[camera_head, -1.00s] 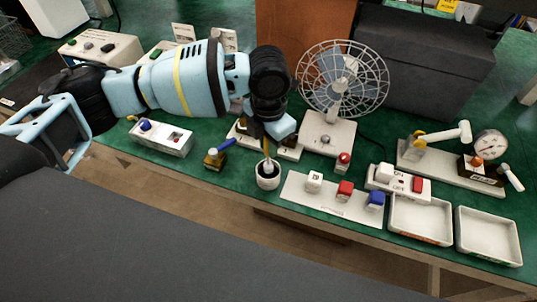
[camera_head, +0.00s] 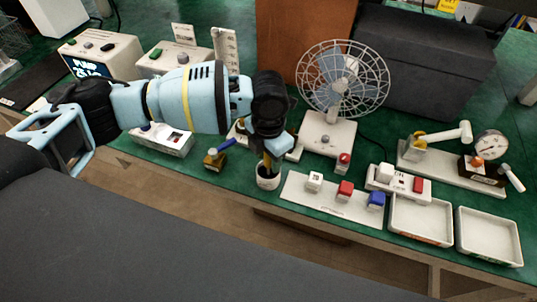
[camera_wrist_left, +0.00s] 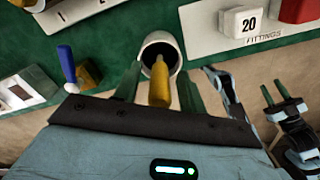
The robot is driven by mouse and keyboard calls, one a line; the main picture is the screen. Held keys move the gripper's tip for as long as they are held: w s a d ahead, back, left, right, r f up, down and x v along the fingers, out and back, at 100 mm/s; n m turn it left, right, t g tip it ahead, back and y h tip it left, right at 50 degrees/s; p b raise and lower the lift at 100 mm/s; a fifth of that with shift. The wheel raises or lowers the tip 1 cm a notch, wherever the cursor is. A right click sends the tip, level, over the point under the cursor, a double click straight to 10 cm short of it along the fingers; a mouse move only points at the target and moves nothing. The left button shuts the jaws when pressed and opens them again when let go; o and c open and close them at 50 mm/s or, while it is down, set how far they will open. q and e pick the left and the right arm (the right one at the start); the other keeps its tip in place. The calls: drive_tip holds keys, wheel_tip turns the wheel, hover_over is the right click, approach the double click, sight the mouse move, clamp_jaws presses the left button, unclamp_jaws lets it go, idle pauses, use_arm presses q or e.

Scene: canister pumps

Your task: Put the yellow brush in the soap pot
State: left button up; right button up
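The soap pot (camera_head: 268,181) is a small white cup with a dark inside at the table's front edge; it also shows in the left wrist view (camera_wrist_left: 150,42). The yellow brush (camera_wrist_left: 159,84) stands with its far end inside the pot's mouth, its handle pointing back toward my left wrist. My left gripper (camera_wrist_left: 158,85) is just above the pot, its green fingers on either side of the handle with a gap on both sides, so it looks open. In the head view the gripper (camera_head: 272,156) hides most of the brush. My right gripper (camera_wrist_left: 274,88) shows empty, fingers apart.
A fan (camera_head: 327,130) stands behind, and two white trays (camera_head: 420,238) lie at right.

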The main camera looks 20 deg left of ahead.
use_arm(q)
drive_tip(key=shift+r, duration=0.1)
wheel_tip(320, 180, up, 12)
drive_tip(key=shift+r, duration=0.1)
idle(0.6)
